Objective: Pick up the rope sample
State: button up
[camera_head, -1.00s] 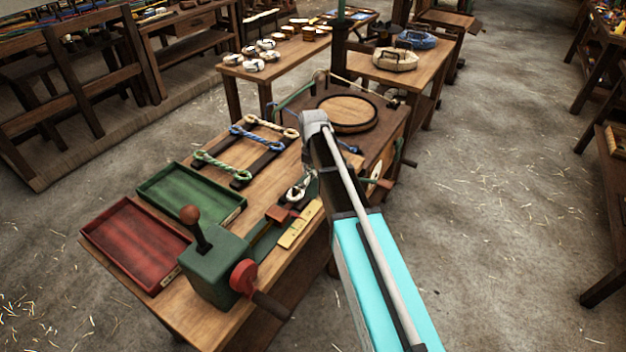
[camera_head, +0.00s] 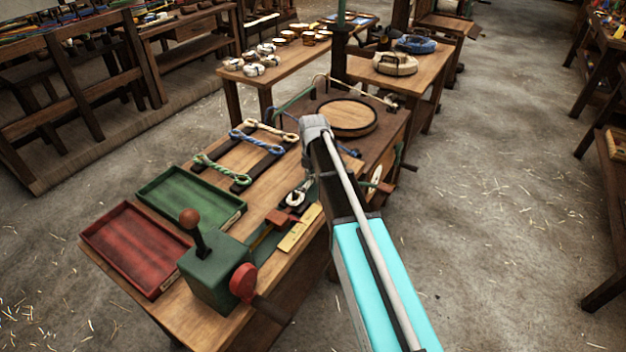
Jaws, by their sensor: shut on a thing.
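Three short rope samples with an eye at each end lie across two dark rails on the workbench: a cream one (camera_head: 271,130), a blue one (camera_head: 258,142) and a green one (camera_head: 220,171). My arm (camera_head: 345,205) reaches in from the lower right to the bench's right side. Its forward grey joint (camera_head: 315,124) is right of the samples. My gripper cannot be made out; the arm seems to hide it. A pale metallic ring-like piece (camera_head: 296,196) shows just left of the arm; I cannot tell what it belongs to.
A red tray (camera_head: 90,232) and a green tray (camera_head: 150,188) stand on the bench's left side. A green machine (camera_head: 212,275) with levers stands at the near end. A round wooden disc (camera_head: 347,115) lies beyond my arm. Open floor (camera_head: 490,230) lies right.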

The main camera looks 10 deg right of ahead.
grip_shut()
jog(key=shift+r, duration=0.15)
notch_tip(320, 180, up, 2)
jog(key=shift+r+p, duration=0.1)
jog(key=shift+p, duration=1.1)
jog(key=s+r+p, duration=1)
jog(key=s, duration=0.4)
jog(key=shift+d+r+p, duration=0.25)
jog(key=shift+p, duration=0.1)
jog(key=shift+r, duration=0.1)
jog(key=shift+r+p, duration=2.95)
jog(key=shift+p, duration=0.05)
